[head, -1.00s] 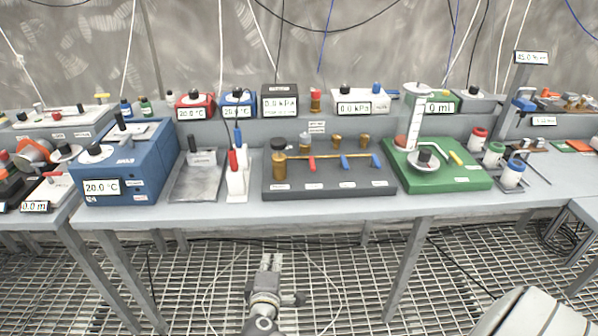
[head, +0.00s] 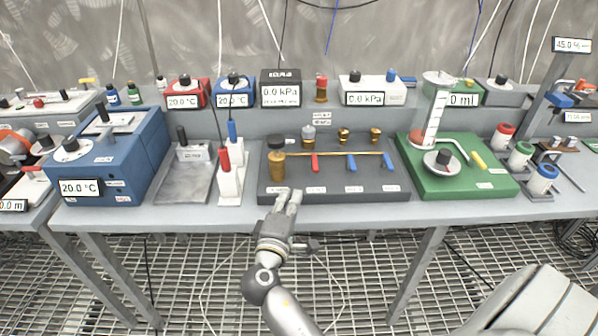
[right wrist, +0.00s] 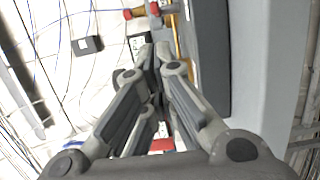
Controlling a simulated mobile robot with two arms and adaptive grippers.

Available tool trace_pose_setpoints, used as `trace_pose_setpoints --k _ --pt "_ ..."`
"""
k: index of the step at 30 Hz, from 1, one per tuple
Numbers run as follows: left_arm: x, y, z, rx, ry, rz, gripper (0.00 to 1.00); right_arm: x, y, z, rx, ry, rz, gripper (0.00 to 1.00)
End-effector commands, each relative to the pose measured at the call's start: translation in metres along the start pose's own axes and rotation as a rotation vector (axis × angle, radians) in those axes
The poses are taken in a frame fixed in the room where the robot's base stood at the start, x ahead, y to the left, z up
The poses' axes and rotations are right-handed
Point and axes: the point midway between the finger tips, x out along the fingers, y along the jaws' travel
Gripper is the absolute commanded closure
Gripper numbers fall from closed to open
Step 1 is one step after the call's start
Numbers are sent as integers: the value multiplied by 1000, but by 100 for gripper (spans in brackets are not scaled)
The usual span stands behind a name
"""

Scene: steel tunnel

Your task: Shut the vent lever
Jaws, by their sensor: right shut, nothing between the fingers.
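A dark grey manifold board (head: 335,190) on the bench carries a brass pipe with a red lever (head: 315,163), a middle blue lever (head: 351,163) and a right blue lever (head: 388,162). All three levers point toward the front edge, across the pipe. The small labels are too blurred to tell which lever is the vent. My right gripper (head: 289,196) is shut and empty at the board's front edge, left of and in front of the red lever. Its closed fingers (right wrist: 154,52) also show in the right wrist view. My left gripper is not in view.
A brass cylinder with a black cap (head: 277,168) stands on the board's left end. A white stand (head: 231,185) with red and blue probes is left of the board. A green base (head: 460,180) with a glass syringe is to the right. A pressure display (head: 281,90) stands behind.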

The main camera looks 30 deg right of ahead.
Motion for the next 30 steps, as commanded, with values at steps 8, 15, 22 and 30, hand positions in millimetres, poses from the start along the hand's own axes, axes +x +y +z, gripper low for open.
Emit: trace_pose_setpoints --k 8,15,22,30 --pt "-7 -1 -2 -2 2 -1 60 30 2 0 -1 -1 2 100" --pt "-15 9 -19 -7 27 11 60 74 2 0 -1 -1 2 100" --pt "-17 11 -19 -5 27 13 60 97 0 0 0 0 0 100" --pt "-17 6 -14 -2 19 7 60 100 0 0 1 0 -1 100"
